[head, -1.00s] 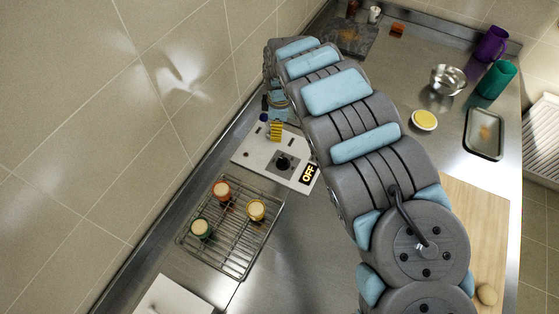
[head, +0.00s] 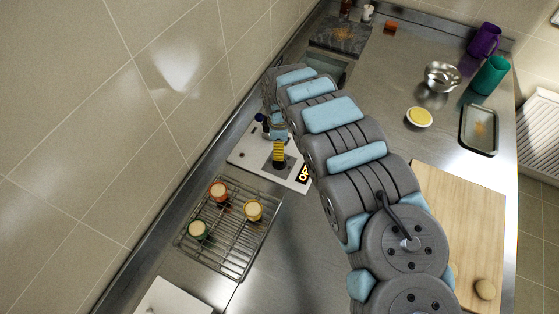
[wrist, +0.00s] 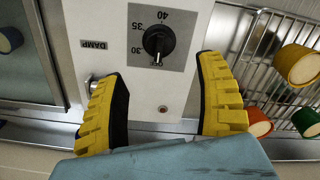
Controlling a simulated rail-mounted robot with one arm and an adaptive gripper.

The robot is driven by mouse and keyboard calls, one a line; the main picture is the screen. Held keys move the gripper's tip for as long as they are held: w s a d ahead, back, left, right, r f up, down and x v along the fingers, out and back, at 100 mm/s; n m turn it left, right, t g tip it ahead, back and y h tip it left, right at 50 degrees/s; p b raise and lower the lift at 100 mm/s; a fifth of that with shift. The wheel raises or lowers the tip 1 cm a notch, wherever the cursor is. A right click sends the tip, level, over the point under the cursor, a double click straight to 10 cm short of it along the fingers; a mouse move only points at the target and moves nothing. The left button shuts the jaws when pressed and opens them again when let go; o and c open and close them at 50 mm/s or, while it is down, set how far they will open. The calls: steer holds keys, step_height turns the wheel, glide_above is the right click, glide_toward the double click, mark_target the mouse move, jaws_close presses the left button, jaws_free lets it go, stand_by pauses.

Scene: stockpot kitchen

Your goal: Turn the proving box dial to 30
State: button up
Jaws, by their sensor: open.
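The proving box has a pale panel (wrist: 185,15) with a black round dial (wrist: 158,42), marked 30, 35 and 40 around it. The dial's pale pointer mark appears toward the lower side, by partly legible lettering away from 30. In the head view, the panel (head: 247,158) carries a black display (head: 304,173) with yellow letters, partly covered by my arm; my gripper hides the dial there. My gripper (wrist: 163,68) is open and empty, its yellow fingers spread over the panel with the dial between and just beyond the tips. It also shows in the head view (head: 279,153).
A wire rack (head: 238,252) with orange, green and yellow-topped jars stands next to the panel. A metal lever (wrist: 92,84) sits by the DAMP label, near the left finger. A wooden board (head: 440,190) and a yellow-filled bowl (head: 419,117) lie right of my arm.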

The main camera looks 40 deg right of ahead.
steer(key=shift+w+f, duration=0.1)
steer(key=shift+f, duration=4.65)
steer(key=shift+c, duration=0.2)
steer(key=c, duration=1.2)
